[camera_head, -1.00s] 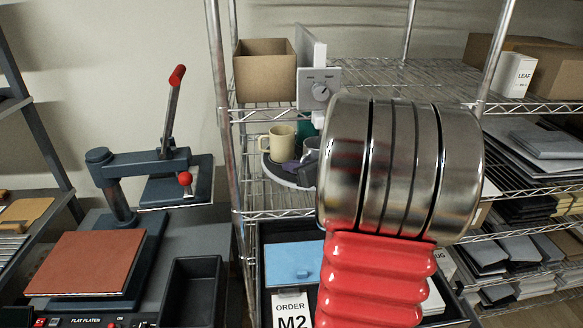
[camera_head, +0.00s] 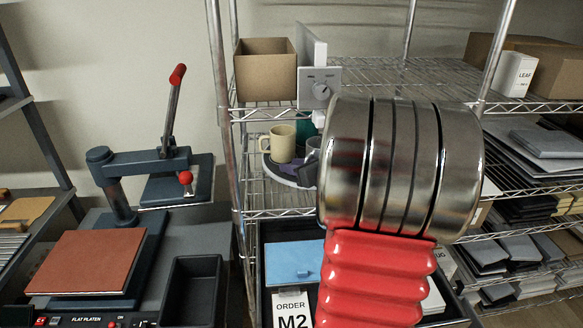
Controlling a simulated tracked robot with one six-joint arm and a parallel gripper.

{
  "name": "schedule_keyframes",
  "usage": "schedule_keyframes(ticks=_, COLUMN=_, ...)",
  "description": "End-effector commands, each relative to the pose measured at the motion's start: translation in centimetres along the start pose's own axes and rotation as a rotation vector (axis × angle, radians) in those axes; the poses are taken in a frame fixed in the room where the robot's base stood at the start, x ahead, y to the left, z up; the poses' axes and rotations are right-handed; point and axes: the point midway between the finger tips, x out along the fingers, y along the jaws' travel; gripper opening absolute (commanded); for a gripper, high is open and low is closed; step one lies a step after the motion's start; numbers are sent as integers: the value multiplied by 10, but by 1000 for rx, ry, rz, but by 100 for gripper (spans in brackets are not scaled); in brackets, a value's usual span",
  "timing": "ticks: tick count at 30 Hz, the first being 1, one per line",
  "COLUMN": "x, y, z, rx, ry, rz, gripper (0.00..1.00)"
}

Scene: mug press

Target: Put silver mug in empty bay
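A cream mug (camera_head: 283,144) stands on a round white-rimmed tray (camera_head: 290,181) on the middle shelf. A green thing (camera_head: 304,130) is behind it. A pale grey shape (camera_head: 313,147) at its right may be the silver mug, but my arm hides much of it and I cannot be sure. A purple patch (camera_head: 277,162) and a darker piece (camera_head: 307,174) show on the tray. Its right part is hidden by my arm, and I cannot make out an empty bay. My gripper is out of sight; only a steel and red part of my arm shows.
Below is a bin with a blue piece (camera_head: 293,262) and an order card (camera_head: 292,307). A press (camera_head: 140,165) is at left.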

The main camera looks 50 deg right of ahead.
Motion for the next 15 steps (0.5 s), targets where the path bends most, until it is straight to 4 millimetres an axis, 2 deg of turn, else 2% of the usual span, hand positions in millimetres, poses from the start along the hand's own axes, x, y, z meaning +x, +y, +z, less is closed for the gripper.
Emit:
schedule_keyframes(ticks=8, x=-23, y=-1, z=2, rx=0, ry=-1, rz=-3, gripper=27)
schedule_keyframes(ticks=15, x=-61, y=-1, z=2, rx=-1, ry=-2, rz=-4, gripper=27)
